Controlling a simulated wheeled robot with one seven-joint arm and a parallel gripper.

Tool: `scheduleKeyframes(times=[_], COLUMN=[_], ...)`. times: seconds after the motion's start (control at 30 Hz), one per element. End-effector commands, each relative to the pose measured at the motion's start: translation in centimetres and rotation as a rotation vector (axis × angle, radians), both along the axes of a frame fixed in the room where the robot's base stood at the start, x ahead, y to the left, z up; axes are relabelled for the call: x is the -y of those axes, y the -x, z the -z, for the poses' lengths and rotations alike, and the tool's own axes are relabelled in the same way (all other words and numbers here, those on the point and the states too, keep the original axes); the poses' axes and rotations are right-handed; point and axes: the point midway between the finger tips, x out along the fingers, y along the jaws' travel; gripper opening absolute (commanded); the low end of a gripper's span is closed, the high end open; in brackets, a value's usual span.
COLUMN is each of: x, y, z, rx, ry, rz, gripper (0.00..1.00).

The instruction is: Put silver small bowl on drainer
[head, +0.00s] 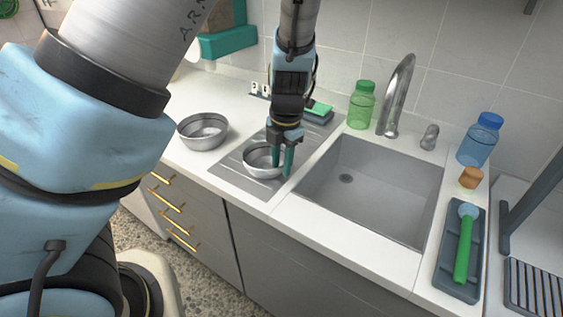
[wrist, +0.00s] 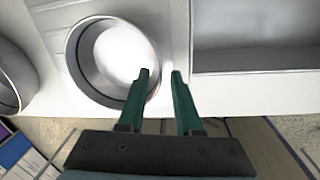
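The silver small bowl (head: 255,158) is upright over the grey grooved drainer (head: 232,177) left of the sink, and appears to rest on it. In the wrist view the bowl (wrist: 82,58) is at upper left, empty, with a bright inside. My gripper (head: 282,170) points down at the bowl's right side. In the wrist view its two teal fingers (wrist: 160,73) are apart, the left one overlapping the bowl's inside and the right one outside. The right rim shows between them, with gaps visible. Part of the bowl is hidden by the fingers in the head view.
A larger silver bowl (head: 203,132) stands on the counter left of the drainer. The empty sink (head: 375,190) and tap (head: 396,95) are to the right. A green bottle (head: 361,105) and a green sponge (head: 318,108) are behind. A tray (head: 444,265) holds a green-handled brush.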

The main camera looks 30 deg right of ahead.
Motion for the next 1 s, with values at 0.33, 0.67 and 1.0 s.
scheduleKeyframes(times=[0.33, 0.67, 1.0], x=[0.2, 0.4, 0.3], y=[0.3, 0.9, 1.2], z=[-2.8, -9.5, -12.3], rx=[0.003, 0.002, 0.000], ry=[0.005, 0.005, 0.000], rz=[0.004, 0.004, 0.001], gripper=[0.34, 0.34, 0.34])
